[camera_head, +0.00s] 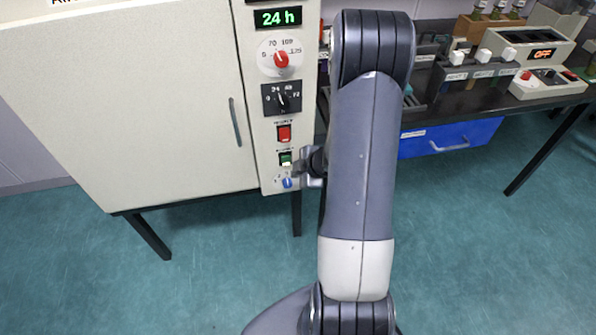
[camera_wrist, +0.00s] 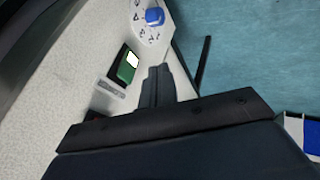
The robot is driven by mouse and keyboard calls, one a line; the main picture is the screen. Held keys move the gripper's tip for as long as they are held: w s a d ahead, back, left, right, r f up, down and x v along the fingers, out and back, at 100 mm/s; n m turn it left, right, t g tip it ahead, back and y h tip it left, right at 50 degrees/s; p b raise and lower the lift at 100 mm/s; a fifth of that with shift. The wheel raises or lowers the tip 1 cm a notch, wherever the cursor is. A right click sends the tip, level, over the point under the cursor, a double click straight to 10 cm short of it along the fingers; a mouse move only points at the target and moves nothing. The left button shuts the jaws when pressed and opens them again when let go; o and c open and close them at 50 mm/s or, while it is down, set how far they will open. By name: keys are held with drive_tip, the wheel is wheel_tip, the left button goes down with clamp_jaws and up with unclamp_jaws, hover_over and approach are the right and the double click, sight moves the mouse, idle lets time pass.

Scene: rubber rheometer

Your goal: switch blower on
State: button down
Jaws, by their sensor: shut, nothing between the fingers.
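A green rocker switch (camera_head: 285,158) with a white part sits low on the narrow control panel of the cream cabinet. Its label is too small to read, so I cannot tell for sure that it is the blower switch. The green switch also shows in the wrist view (camera_wrist: 126,68), just left of my fingertips. My gripper (camera_head: 298,170) is shut and empty, close to the right of the green switch. In the wrist view my closed fingers (camera_wrist: 157,72) point toward the panel's lower end. I cannot tell whether they touch the switch.
A red rocker switch (camera_head: 284,133) sits above the green one, and a blue knob (camera_head: 287,183) below it. A bench with a blue drawer (camera_head: 450,138) stands right.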

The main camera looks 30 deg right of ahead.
drive_tip(key=p+v, duration=0.2)
drive_tip(key=v, duration=0.5)
drive_tip(key=shift+s, duration=0.55)
drive_tip(key=shift+a, duration=0.1)
